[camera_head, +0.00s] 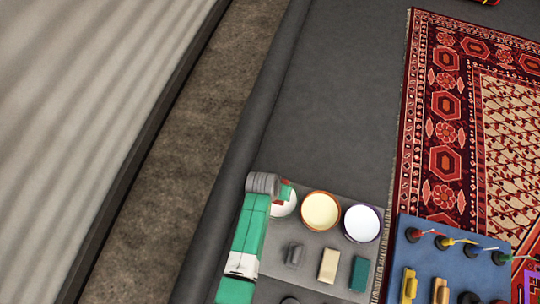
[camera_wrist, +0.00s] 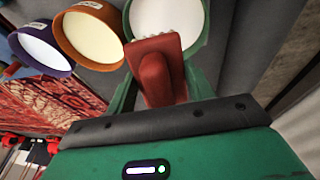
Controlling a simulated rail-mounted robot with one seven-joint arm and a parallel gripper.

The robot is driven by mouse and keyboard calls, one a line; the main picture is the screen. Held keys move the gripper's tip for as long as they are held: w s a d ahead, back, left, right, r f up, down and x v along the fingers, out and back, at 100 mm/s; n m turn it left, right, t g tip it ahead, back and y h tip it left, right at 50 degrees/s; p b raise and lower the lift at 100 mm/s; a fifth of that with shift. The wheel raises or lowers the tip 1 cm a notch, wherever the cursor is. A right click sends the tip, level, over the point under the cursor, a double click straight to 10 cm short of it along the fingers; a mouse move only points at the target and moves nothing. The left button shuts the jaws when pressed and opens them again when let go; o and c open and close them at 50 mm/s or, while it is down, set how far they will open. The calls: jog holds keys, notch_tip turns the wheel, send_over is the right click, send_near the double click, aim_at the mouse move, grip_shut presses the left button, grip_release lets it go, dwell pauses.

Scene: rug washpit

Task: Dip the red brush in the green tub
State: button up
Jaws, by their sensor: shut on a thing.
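My gripper (camera_wrist: 160,84) is shut on the red brush (camera_wrist: 154,72), with a green finger on either side. The brush's pale bristle tufts show at its far edge, against the opening of the green tub (camera_wrist: 128,22). The tub has a whitish inside. In the head view my gripper (camera_head: 285,190) is over the tub, and only part of the whitish inside (camera_head: 285,207) shows. A little red of the brush shows there too. I cannot tell whether the bristles touch what is in the tub.
An orange tub (camera_head: 321,211) and a purple-rimmed tub (camera_head: 362,223) stand to the right. Grey, tan and teal blocks (camera_head: 328,266) lie in front. Bare grey floor (camera_head: 345,100) lies behind.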

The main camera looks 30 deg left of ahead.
notch_tip(320, 180, down, 12)
jog(key=b, duration=1)
jog(key=shift+r, duration=0.2)
dwell(0.4)
notch_tip(320, 180, up, 10)
jog(key=p, duration=1)
jog(key=shift+r, duration=0.1)
